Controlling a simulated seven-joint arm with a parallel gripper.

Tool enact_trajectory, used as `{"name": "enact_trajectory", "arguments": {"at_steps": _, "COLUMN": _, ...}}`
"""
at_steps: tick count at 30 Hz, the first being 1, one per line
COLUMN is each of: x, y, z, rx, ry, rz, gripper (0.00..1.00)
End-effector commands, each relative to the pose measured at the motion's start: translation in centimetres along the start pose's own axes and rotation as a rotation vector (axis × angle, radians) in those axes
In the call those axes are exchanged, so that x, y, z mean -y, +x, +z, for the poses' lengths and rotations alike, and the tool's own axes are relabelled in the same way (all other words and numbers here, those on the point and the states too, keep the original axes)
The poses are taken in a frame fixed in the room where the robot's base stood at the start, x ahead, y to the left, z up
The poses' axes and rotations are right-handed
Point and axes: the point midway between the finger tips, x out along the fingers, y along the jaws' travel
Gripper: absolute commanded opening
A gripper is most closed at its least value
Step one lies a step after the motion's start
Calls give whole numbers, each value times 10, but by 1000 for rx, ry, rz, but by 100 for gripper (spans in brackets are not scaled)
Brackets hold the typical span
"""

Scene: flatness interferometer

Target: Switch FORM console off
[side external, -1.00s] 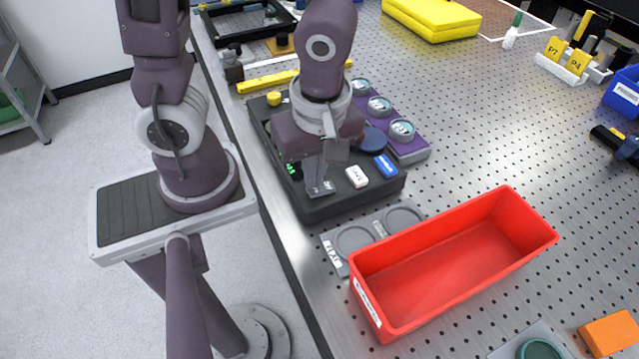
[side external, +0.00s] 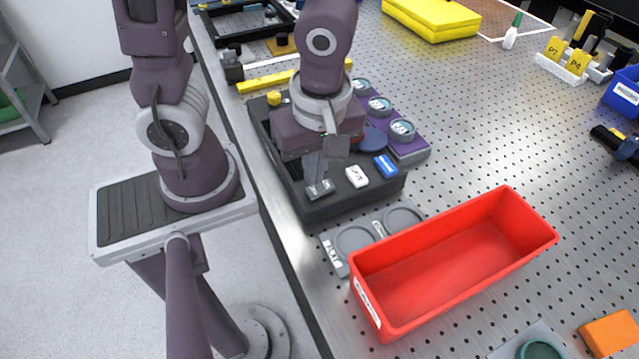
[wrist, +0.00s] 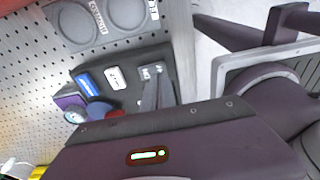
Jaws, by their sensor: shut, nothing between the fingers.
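The black console (side external: 340,207) sits near the left edge of the table. Along its near edge are a dark grey rocker switch (side external: 321,189), a white one (side external: 356,176) and a blue one (side external: 385,166). In the wrist view the dark rocker (wrist: 152,71), white rocker (wrist: 115,77) and blue rocker (wrist: 89,82) also show; their lettering is too small to read surely. My gripper (side external: 314,180) is shut and empty, pointing down at the dark rocker. Its fingertips are at or just above the rocker; contact cannot be told. My arm hides the middle of the console.
A red bin (side external: 455,265) and a grey tray with two round recesses (side external: 352,238) stand in front of the console. A purple block with several round tins (side external: 412,150) stands close at its right.

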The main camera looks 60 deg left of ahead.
Motion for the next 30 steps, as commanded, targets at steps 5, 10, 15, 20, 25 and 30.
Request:
{"name": "enact_trajectory", "arguments": {"at_steps": 5, "x": -1, "y": -19, "z": -2, "rx": 2, "ry": -2, "rz": 3, "gripper": 0}}
{"name": "enact_trajectory", "arguments": {"at_steps": 10, "x": 0, "y": -36, "z": -5, "rx": 2, "ry": -1, "rz": 3, "gripper": 0}}
{"name": "enact_trajectory", "arguments": {"at_steps": 15, "x": 0, "y": -50, "z": -8, "rx": 1, "ry": -1, "rz": 1, "gripper": 0}}
{"name": "enact_trajectory", "arguments": {"at_steps": 20, "x": 0, "y": -53, "z": -8, "rx": 1, "ry": 1, "rz": -1, "gripper": 0}}
{"name": "enact_trajectory", "arguments": {"at_steps": 25, "x": 0, "y": -53, "z": -8, "rx": 3, "ry": 8, "rz": 1, "gripper": 0}}
{"name": "enact_trajectory", "arguments": {"at_steps": 30, "x": 0, "y": -75, "z": -21, "rx": 40, "ry": 301, "rz": 106, "gripper": 0}}
